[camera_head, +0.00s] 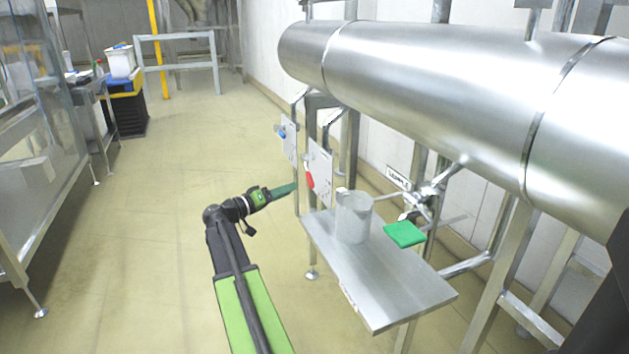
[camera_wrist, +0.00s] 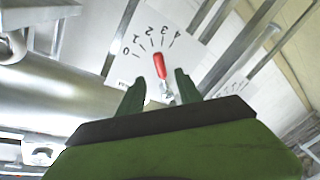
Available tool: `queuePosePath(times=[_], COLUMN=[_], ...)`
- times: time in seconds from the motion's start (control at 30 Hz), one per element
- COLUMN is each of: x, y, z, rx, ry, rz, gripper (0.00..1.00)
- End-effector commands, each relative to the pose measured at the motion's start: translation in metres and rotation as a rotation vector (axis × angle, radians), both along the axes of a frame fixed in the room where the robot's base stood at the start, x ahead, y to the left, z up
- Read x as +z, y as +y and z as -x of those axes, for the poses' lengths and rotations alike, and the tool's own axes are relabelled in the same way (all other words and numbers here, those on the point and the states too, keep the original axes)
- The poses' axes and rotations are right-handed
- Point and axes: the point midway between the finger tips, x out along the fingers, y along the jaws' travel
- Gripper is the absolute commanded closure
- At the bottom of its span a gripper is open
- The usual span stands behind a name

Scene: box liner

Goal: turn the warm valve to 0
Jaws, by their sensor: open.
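The red valve handle (camera_head: 309,180) sits on a pale panel (camera_head: 321,165) below the big pipe. In the wrist view the red handle (camera_wrist: 160,66) points up and slightly left, close to the 2 on a printed scale from 0 to 4. The 0 lies at the scale's left end. My gripper (camera_head: 294,187) is open in front of this panel. In the wrist view its fingers (camera_wrist: 159,76) appear on either side of the handle, with gaps on both sides. I cannot tell how far their tips are from the panel.
A second panel with a blue handle (camera_head: 282,134) stands behind the red one. The large pipe (camera_head: 430,80) runs overhead. Open floor (camera_head: 140,240) lies left.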

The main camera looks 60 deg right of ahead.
Motion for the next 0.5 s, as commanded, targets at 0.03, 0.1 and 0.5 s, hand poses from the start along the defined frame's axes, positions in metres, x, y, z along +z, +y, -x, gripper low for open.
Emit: queuePosePath(times=[0.03,0.1,0.5], x=[0.0,0.0,0.0], y=[-0.013,-0.03,-0.11], z=[0.005,0.011,0.041], rx=[-0.004,-0.003,0.0], ry=[0.0,0.0,0.0], rz=[-0.001,0.0,-0.002], gripper=[0.59,0.59,0.59])
